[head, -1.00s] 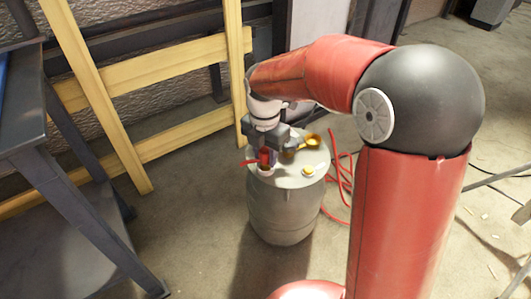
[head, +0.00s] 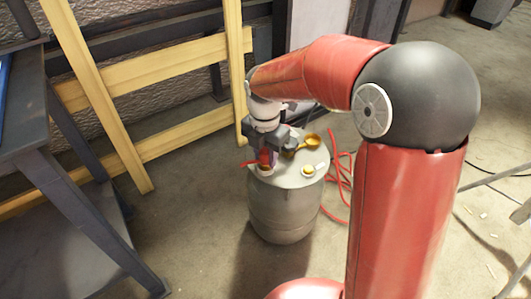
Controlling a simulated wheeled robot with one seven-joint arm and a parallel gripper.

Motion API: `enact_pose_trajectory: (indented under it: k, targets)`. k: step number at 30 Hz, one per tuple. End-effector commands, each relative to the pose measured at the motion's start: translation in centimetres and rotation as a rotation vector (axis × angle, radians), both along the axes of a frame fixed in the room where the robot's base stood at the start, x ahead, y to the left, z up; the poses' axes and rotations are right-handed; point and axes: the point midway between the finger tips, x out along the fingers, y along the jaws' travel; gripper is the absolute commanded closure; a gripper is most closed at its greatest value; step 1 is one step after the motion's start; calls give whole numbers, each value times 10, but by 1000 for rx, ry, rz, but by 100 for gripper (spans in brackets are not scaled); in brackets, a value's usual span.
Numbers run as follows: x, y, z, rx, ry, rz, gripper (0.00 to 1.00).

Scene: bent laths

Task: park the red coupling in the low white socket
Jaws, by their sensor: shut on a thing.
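The red coupling (head: 265,156) is upright between the fingers of my gripper (head: 265,152), over the left part of the grey drum's top. My gripper is shut on it, pointing down. A low pale socket (head: 265,170) shows directly under the coupling. I cannot tell from this view whether the coupling is seated in it or just above it. A short red piece (head: 249,162) sticks out to the left of the coupling.
The grey drum (head: 281,215) stands on the floor. A yellow funnel-like thing (head: 311,141) and a small yellow-topped piece (head: 308,170) are on its top. Yellow laths (head: 150,74) and a dark table (head: 28,140) stand left.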

Motion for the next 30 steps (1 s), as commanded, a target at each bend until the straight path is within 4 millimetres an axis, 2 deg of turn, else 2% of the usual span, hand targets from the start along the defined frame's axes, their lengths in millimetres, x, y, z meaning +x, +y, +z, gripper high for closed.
enact_pose_trajectory:
  k: [12,13,18,26,30]
  targets:
    - [0,0,0,0,0,0,94]
    - [0,0,0,0,0,0,68]
    - [0,0,0,0,0,0,46]
    - [0,0,0,0,0,0,44]
    - [0,0,11,0,-1,0,44]
